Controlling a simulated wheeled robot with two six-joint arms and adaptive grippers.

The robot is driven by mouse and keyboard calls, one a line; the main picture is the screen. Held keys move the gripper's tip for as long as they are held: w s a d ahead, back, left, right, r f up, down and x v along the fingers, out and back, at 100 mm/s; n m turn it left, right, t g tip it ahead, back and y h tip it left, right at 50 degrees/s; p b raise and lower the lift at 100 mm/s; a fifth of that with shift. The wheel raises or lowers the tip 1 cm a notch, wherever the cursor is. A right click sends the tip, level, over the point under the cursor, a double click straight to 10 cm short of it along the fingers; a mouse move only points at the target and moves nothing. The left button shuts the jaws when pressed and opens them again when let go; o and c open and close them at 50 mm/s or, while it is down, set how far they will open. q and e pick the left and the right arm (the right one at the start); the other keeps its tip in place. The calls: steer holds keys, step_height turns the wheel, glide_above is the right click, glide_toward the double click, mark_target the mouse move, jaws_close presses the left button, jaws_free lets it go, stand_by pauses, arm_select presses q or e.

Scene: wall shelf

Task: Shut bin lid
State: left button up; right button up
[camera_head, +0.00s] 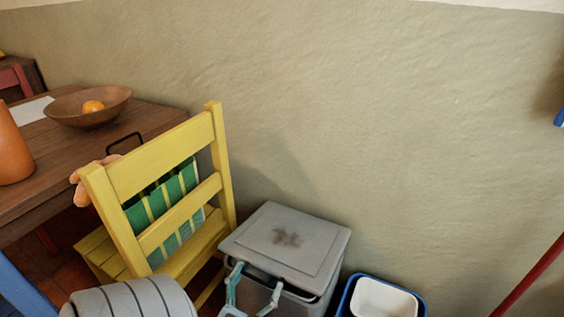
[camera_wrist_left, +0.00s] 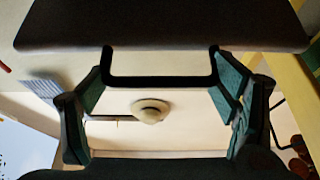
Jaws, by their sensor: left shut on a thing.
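The grey bin (camera_head: 318,302) stands on the floor against the wall, right of the yellow chair. Its flat grey lid (camera_head: 262,215), with a dark stain on top, lies over the bin's mouth, with a dark gap below its front edge. My left gripper (camera_head: 254,297) is at the front edge, with its teal fingers under the lid. In the left wrist view the dark lid (camera_wrist_left: 160,22) is overhead, and the fingers press the two sides of a black U-shaped handle (camera_wrist_left: 160,83). My right gripper is out of view.
A yellow slatted chair (camera_head: 160,172) stands close left of the bin. A blue-rimmed bin with a white liner (camera_head: 385,299) stands close to its right. A wooden table (camera_head: 60,140) with a fruit bowl (camera_head: 75,112) is at the left. The wall is directly behind.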

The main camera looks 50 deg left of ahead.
arm_select(q)
step_height(320, 180, down, 7)
steer(key=b, duration=0.1)
steer(key=shift+s+r, duration=0.15)
steer(key=shift+s, duration=0.1)
steer(key=shift+s+d+f, duration=0.25)
steer(key=shift+d+f, duration=0.05)
steer(key=shift+f, duration=0.4)
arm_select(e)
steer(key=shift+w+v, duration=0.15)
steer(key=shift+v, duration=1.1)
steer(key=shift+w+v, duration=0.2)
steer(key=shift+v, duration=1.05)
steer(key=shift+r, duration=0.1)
arm_select(q)
steer(key=o, duration=1.4)
steer(key=shift+o, duration=1.4)
steer(key=shift+w+a+f, duration=0.15)
steer(key=shift+a+f, duration=0.05)
steer(key=shift+a, duration=0.05)
steer(key=shift+r, duration=0.1)
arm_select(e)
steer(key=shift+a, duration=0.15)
arm_select(q)
steer(key=shift+r, duration=0.1)
